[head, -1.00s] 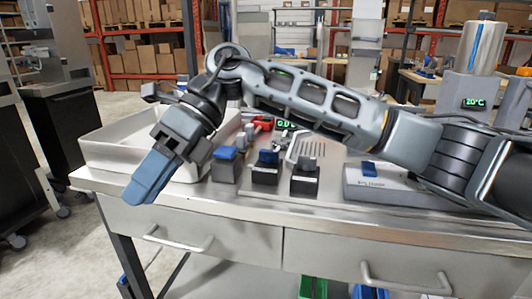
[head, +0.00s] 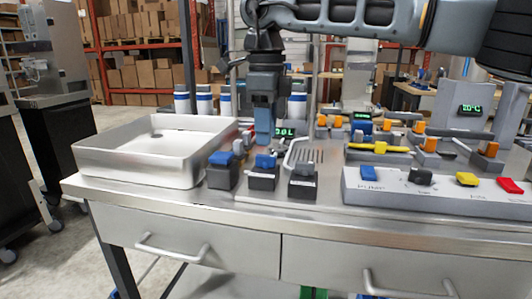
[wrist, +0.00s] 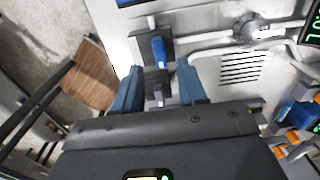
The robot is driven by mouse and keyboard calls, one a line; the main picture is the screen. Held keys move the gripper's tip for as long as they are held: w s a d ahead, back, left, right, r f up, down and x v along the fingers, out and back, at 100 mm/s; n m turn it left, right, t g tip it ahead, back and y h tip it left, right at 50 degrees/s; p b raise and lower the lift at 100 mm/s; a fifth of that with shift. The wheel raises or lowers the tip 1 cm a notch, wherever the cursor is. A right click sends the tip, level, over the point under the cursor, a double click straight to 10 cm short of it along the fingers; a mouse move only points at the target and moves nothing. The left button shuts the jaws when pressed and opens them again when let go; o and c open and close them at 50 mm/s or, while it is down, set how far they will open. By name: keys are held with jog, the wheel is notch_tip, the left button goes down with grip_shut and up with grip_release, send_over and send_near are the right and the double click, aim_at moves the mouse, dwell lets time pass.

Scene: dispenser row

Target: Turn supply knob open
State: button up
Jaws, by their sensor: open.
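Three small dark blocks stand at the bench front: the left one has a blue top (head: 221,158), the middle one a blue top (head: 265,161), the right one a grey top (head: 304,170). I cannot read their labels or tell which is the supply knob. My gripper (head: 264,138) points down above and behind the middle block in the head view. In the wrist view my gripper (wrist: 158,88) is open with its blue fingers apart. A blue lever (wrist: 160,52) on a dark mount shows ahead of the gap between them; I see no contact.
A metal sink tray (head: 145,165) stands at the left. A grey panel (head: 440,193) with blue, dark, yellow and red switches lies at the right front. Orange-handled valves and a yellow lever (head: 380,148) stand behind it. A bent metal pipe (head: 300,148) rises beside a slotted drain.

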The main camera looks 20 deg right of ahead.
aim_at(266, 156)
notch_tip(266, 156, down, 5)
jog(key=shift+f, duration=0.1)
jog(key=shift+c, duration=0.4)
grip_shut()
